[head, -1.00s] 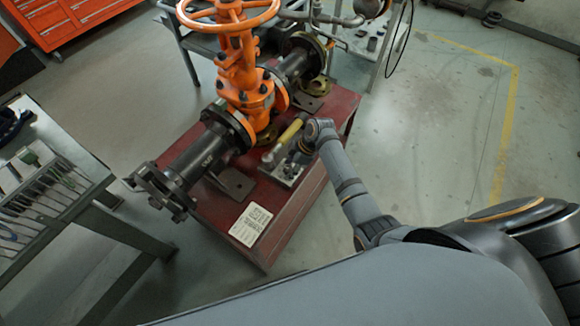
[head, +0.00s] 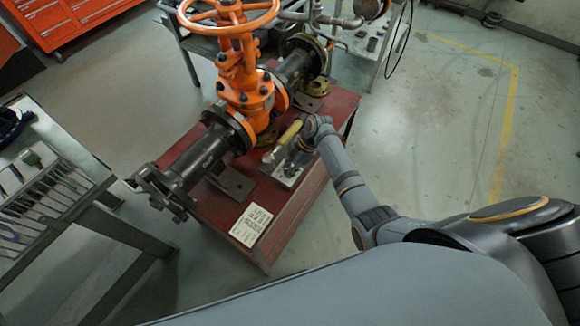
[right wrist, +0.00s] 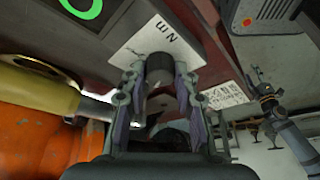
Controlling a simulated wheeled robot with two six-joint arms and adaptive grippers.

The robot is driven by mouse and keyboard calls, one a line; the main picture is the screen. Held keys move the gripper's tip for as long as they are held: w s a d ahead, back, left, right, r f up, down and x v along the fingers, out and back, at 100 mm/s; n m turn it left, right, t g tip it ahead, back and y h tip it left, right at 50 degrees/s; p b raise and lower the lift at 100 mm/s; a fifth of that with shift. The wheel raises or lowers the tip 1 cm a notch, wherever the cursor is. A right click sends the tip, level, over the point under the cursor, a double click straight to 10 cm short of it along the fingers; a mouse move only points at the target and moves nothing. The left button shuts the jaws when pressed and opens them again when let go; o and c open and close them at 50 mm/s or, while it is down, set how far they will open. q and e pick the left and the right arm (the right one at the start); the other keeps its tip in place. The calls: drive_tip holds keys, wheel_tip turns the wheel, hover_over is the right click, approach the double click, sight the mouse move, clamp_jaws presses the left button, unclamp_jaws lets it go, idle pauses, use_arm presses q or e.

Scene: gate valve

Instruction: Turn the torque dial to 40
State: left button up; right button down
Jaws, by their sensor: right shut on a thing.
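The torque dial is a dark round knob (right wrist: 160,68) on a pale plate (right wrist: 128,58) with black letters in the right wrist view. My right gripper (right wrist: 161,84) has its two fingers on either side of the knob and is shut on it. In the head view the plate (head: 287,177) lies on the red bench, and my right gripper (head: 299,147) comes down over it from the right. The knob is mostly hidden there. I cannot read the dial's setting.
A yellow-handled tool (head: 291,132) lies close beside the gripper. The orange gate valve (head: 245,95) and its dark pipe (head: 205,158) stand left on the red bench (head: 215,215). A printed card (head: 251,224) lies at the bench's front. Floor to the right is clear.

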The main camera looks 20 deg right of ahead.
drive_tip(key=c, duration=1)
unclamp_jaws()
drive_tip(key=v, duration=1.2)
drive_tip(key=shift+r, duration=0.1)
